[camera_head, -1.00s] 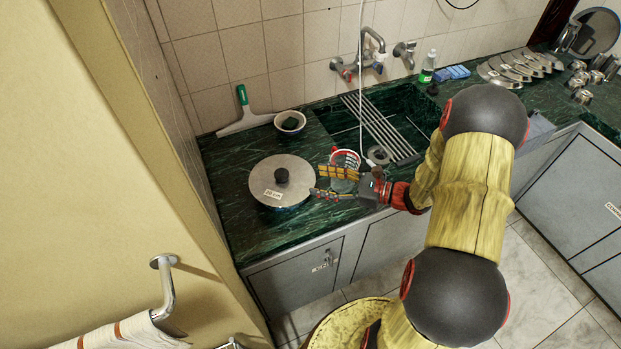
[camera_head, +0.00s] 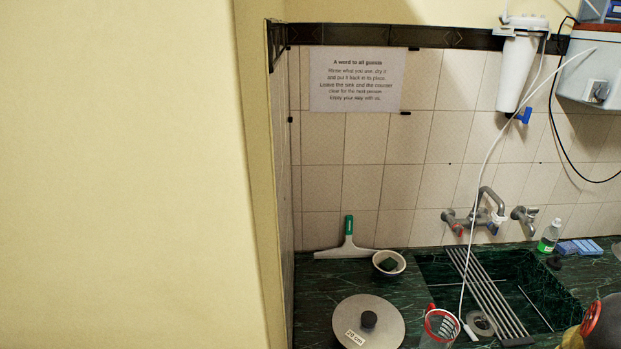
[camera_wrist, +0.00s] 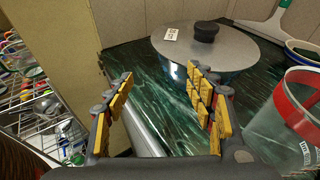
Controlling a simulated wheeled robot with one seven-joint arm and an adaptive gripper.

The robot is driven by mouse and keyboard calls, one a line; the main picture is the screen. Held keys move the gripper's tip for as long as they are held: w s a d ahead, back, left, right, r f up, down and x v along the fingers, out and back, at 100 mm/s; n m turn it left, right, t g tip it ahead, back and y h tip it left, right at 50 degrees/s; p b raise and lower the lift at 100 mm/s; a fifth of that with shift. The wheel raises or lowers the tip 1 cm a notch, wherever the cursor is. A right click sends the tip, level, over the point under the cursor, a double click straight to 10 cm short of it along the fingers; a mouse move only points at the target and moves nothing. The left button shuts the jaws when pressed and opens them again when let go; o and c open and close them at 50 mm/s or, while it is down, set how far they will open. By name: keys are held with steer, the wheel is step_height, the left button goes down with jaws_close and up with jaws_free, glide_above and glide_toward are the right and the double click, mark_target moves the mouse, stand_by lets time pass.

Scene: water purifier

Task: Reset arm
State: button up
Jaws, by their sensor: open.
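My gripper (camera_wrist: 160,84) is open in the wrist view, with yellow-padded fingers apart and nothing between them. It is over the front edge of the dark green counter (camera_wrist: 145,52). A lidded steel pot (camera_wrist: 222,50) with a black knob stands beyond the fingers. A clear jug with a red rim (camera_wrist: 288,125) stands to their right, apart from them. In the head view the jug (camera_head: 440,328) and the pot (camera_head: 367,322) stand at the bottom of the picture.
The sink, crossed by a metal rack (camera_head: 487,292), lies right of the jug. A white tube hangs from the water purifier (camera_head: 518,65) to beside the jug. A bowl (camera_head: 388,264), a squeegee (camera_head: 347,245) and a green bottle (camera_head: 549,236) stand behind. A wire rack (camera_wrist: 35,105) is at left.

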steer(key=s+a+r+n+g+h, duration=0.1)
steer(key=s+r+n+g+h, duration=0.65)
steer(key=s+n, duration=0.7)
steer(key=a+r+n+t+h, duration=0.2)
steer(key=r+n, duration=0.3)
steer(key=r, duration=0.4)
steer(key=a+r+n+t+h, duration=0.2)
steer(key=a+r+n+t, duration=0.1)
steer(key=r, duration=0.6)
steer(key=shift+s+a+r+n, duration=0.2)
steer(key=shift+a+n, duration=0.25)
steer(key=shift+n, duration=0.4)
steer(key=shift+h, duration=0.25)
